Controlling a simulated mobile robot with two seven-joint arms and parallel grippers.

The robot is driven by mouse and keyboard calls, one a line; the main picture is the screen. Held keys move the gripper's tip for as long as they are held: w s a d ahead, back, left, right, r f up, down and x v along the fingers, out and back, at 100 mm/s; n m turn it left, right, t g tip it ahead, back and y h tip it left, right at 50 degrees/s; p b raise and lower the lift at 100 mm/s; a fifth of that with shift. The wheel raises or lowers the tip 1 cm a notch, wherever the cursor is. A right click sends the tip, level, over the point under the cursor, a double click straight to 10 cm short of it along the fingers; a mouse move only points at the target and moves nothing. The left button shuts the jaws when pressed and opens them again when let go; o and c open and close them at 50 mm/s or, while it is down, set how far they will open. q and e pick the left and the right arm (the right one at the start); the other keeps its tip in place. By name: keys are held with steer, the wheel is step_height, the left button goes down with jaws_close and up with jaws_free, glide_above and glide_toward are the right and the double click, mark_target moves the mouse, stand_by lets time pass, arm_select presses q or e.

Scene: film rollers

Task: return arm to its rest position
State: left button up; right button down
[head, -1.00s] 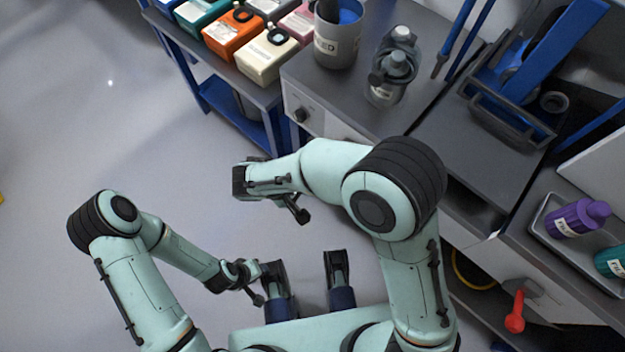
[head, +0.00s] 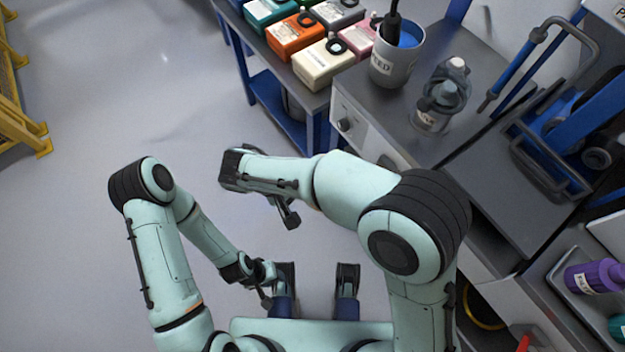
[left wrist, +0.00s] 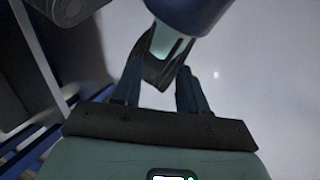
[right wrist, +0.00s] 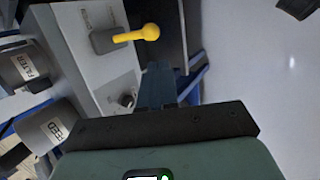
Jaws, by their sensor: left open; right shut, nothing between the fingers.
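My left arm comes in from the left and is folded in front of my body in the head view. Its gripper (head: 266,298) hangs low, close to my base. The left wrist view shows its two fingers (left wrist: 158,88) apart, with nothing held between them. In the right wrist view the right gripper's fingers (right wrist: 160,88) are together and empty. Behind them is a grey panel (right wrist: 85,45) with a yellow lever (right wrist: 136,34).
A grey cup (head: 392,68) and a clear bottle (head: 446,88) stand on the grey bench. A purple bottle (head: 592,277) lies at right. A yellow frame (head: 18,95) stands far left; the floor between is clear.

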steer(key=s+d+f+m+g+y+p, duration=0.1)
steer(key=s+d+f+g+y+p, duration=0.3)
steer(key=f, duration=0.4)
steer(key=s+d+f+m+g+y+p, duration=0.1)
steer(key=s+d+f+g+y+p, duration=0.15)
steer(key=s+f, duration=0.4)
arm_select(q)
step_height(320, 180, up, 12)
steer(key=p, duration=0.6)
steer(key=shift+w+r+g+p, duration=0.15)
steer(key=shift+w+g+p, duration=0.1)
steer(key=shift+g+p, duration=0.05)
arm_select(e)
steer(key=s+d+f+m+t+y, duration=0.3)
steer(key=s+d+f+m+y, duration=0.1)
steer(key=d+m, duration=0.3)
steer(key=shift+s+d+f+m, duration=0.15)
steer(key=shift+s+f+m, duration=0.15)
steer(key=shift+s+m, duration=0.55)
steer(key=shift+w, duration=0.1)
